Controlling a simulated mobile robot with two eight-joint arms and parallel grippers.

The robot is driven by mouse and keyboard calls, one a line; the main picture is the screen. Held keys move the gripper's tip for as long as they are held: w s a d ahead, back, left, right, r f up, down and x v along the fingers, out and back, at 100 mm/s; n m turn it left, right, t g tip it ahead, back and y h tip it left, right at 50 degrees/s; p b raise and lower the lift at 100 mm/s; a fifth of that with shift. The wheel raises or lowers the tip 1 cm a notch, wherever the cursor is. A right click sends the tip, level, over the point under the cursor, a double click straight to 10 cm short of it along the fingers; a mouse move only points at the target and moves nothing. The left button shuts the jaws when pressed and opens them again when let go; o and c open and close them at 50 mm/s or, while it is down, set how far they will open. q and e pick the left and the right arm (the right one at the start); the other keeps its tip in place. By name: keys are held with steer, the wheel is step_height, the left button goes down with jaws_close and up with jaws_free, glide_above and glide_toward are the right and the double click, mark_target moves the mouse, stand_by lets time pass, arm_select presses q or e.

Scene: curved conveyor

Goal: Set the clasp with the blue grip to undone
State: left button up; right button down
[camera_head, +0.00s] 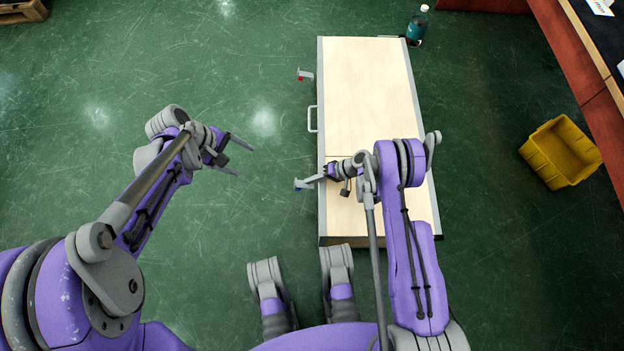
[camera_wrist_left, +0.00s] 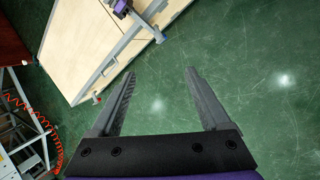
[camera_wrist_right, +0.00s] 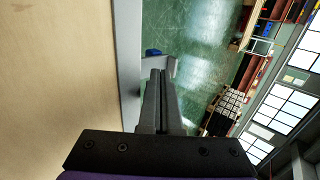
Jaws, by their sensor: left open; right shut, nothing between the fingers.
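A long pale wooden case (camera_head: 375,85) with grey edging lies on the floor. The clasp with the blue grip (camera_head: 299,187) sits at its left edge near the front, its grey arm sticking out past the edge. The blue grip (camera_wrist_right: 153,52) also shows in the right wrist view, just beyond my fingertips. My right gripper (camera_head: 318,181) is shut and empty, its tips at or beside this clasp; I cannot tell whether they touch. My left gripper (camera_head: 242,160) is open and empty over the floor, left of the case. The fingers partly hide the clasp's arm in the right wrist view.
A second clasp with a red grip (camera_head: 301,76) and a grey handle (camera_head: 312,119) are on the same edge. A bottle (camera_head: 417,26) stands behind the case. A yellow bin (camera_head: 560,152) is at the right. Floor left of the case is clear.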

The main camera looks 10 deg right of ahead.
steer(key=shift+a+h+p, duration=0.15)
steer(key=shift+h+p, duration=0.2)
steer(key=shift+h, duration=0.15)
arm_select(q)
steer(key=s+a+r+m+t+y, duration=0.1)
steer(key=s+a+r+m+y, duration=0.1)
steer(key=s, duration=0.8)
steer(key=s+a+r+m+t+y, duration=0.2)
steer(key=s+a+m, duration=0.3)
steer(key=s, duration=0.5)
steer(key=shift+s+a+r+m+t+y, duration=0.15)
steer(key=shift+s+r+m+t+y, duration=0.15)
steer(key=shift+r+m+y, duration=0.35)
steer(key=shift+r, duration=0.25)
steer(key=shift+p+v, duration=1)
steer(key=shift+p, duration=0.2)
arm_select(e)
steer(key=v, duration=1)
steer(key=shift+w+d+r, duration=0.1)
steer(key=shift+d+r, duration=0.2)
steer(key=shift+r, duration=0.05)
arm_select(q)
steer(key=shift+w, duration=0.15)
